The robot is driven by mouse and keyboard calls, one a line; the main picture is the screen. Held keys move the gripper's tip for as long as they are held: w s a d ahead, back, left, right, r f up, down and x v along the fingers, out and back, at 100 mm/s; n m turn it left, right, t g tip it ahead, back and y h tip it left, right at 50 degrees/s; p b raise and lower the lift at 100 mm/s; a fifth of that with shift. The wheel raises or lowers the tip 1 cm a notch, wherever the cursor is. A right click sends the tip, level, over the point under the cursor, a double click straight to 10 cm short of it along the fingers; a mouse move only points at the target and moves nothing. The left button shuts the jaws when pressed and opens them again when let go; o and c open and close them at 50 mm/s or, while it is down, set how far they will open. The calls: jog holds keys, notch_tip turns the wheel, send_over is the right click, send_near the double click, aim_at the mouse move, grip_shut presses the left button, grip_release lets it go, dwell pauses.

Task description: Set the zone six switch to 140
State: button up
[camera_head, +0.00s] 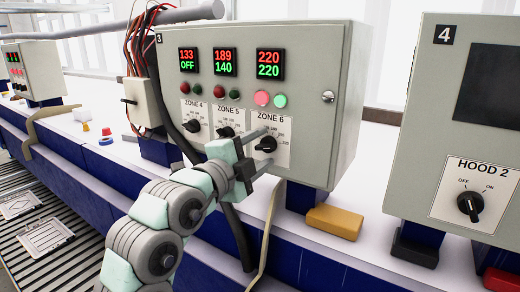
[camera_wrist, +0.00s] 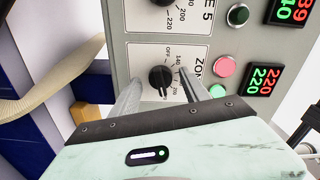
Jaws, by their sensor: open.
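The zone 6 switch is a black rotary knob (camera_head: 266,145) on a white dial plate (camera_head: 284,156) at the lower right of the control box. It also shows in the wrist view (camera_wrist: 159,78), with its white mark toward the bottom of the picture. The zone 6 display (camera_head: 270,64) reads 220 in red over 220 in green. My gripper (camera_head: 268,143) is open, with one finger on each side of the knob. In the wrist view the fingers (camera_wrist: 160,82) flank the knob with gaps; contact is not visible. The fingers partly cover the dial.
The zone 4 knob (camera_head: 193,126) and zone 5 knob (camera_head: 225,131) sit left of it. Above are red, green and pink buttons (camera_head: 262,98). A yellow block (camera_head: 334,222) lies below the box. The hood 2 box (camera_head: 430,130) stands right. A cable (camera_head: 172,110) hangs left.

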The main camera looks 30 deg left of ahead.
grip_shut()
dwell(0.5)
